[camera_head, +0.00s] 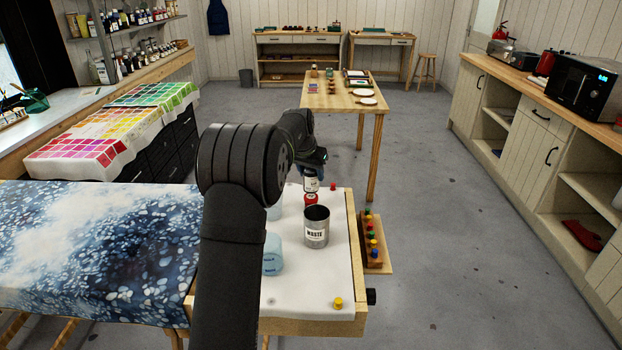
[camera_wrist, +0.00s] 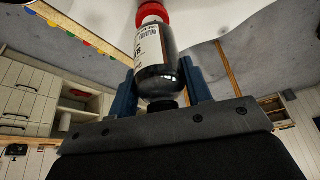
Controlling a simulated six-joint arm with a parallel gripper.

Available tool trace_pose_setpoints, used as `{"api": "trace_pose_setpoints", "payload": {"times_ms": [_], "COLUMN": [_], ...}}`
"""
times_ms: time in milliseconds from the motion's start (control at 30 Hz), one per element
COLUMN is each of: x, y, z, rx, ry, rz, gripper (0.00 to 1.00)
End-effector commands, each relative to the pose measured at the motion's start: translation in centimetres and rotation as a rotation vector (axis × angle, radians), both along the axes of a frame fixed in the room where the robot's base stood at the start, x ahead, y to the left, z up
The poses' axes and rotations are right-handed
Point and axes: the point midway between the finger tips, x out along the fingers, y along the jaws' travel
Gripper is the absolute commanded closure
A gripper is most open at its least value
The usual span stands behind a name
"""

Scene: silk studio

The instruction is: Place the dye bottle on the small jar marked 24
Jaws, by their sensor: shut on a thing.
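The dye bottle (camera_head: 311,181), dark with a white label, is upright below my gripper (camera_head: 314,165) in the head view. In the wrist view the bottle (camera_wrist: 158,70) sits between the two blue fingers of my gripper (camera_wrist: 157,88), which is shut on it. A small red jar (camera_head: 311,200) is directly beneath the bottle. In the wrist view its red part (camera_wrist: 153,12) appears right against the bottle's base. I cannot tell whether they touch firmly. No number 24 is readable on the red jar.
A metal WASTE can (camera_head: 316,228) stands close in front of the red jar on the white worktop (camera_head: 300,295). A pale blue container (camera_head: 272,257) stands to the left, partly behind my arm. A rack of coloured pegs (camera_head: 373,240) lies along the right edge. A yellow piece (camera_head: 338,303) is near the front.

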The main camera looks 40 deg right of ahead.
Motion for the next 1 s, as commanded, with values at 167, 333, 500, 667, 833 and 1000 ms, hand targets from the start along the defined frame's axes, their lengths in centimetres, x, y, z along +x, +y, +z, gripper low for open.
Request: {"api": "trace_pose_setpoints", "payload": {"times_ms": [167, 333, 500, 667, 833, 1000], "x": [0.0, 0.0, 0.0, 0.0, 0.0, -0.1], "y": [0.0, 0.0, 0.0, 0.0, 0.0, 0.1], "z": [-2.2, -2.2, -2.5, -2.5, -2.5, -1.8], "rx": [0.002, 0.000, 0.001, 0.001, 0.001, -0.001], "ry": [0.000, 0.000, 0.000, 0.000, 0.000, 0.000], "rz": [-0.001, -0.001, 0.000, 0.000, 0.000, 0.000], "gripper": [0.80, 0.80, 0.80, 0.33, 0.33, 0.33]}}
